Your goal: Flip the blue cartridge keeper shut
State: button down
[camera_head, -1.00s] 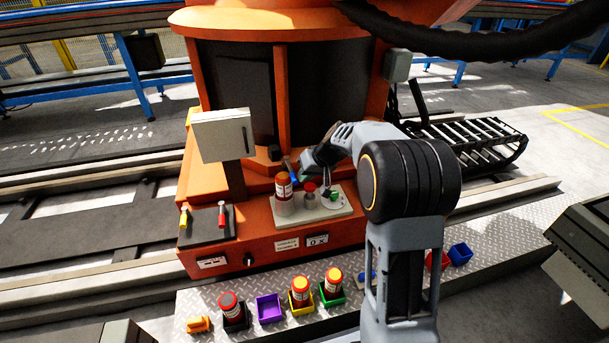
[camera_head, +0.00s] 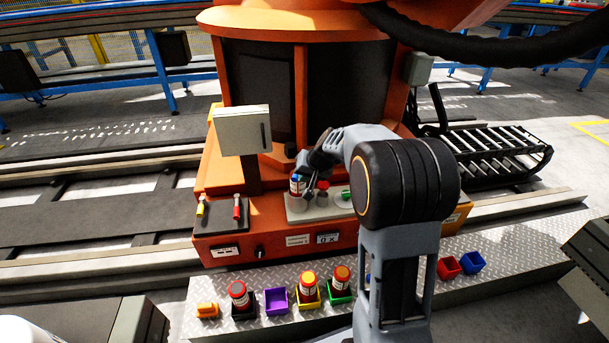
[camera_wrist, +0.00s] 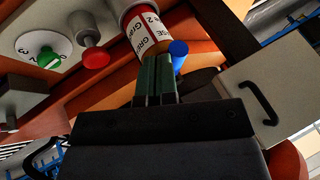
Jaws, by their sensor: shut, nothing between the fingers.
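The grease cartridge (camera_head: 296,189) stands upright in the orange machine's pale plate, and its label shows in the wrist view (camera_wrist: 146,30). The blue keeper (camera_head: 296,177) shows at the cartridge's top in the head view; it also shows beside the cartridge's end in the wrist view (camera_wrist: 179,48). I cannot tell whether it is fully seated.
A red knob (camera_head: 323,185) and a green-centred dial (camera_head: 345,195) are right of the cartridge. A pale box (camera_head: 242,131) stands at the left on a post. Several coloured bins, some with cartridges, line the metal ledge (camera_head: 225,302) in front.

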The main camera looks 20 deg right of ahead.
jog(key=s+d+f+p+v, duration=0.1)
jog(key=d+p+v, duration=0.15)
jog(key=v, duration=1.05)
jog(key=s+a+r+n+h+p, duration=0.1)
jog(key=s+a+r+p, duration=0.2)
jog(key=s+r+p, duration=0.3)
jog(key=s+a+r+n+g+h+p, duration=0.1)
jog(key=s+a+r+p, duration=0.3)
jog(key=s+r+p, duration=0.3)
jog(key=s+a+r+n+g+h+p, duration=0.1)
jog(key=s+a+r+p, duration=0.2)
jog(key=r+p, duration=1.1)
jog(key=shift+s+a+r+n+p, duration=0.2)
jog(key=shift+s+n+p, duration=0.1)
jog(key=shift+s+p, duration=1.5)
jog(key=shift+w, duration=0.1)
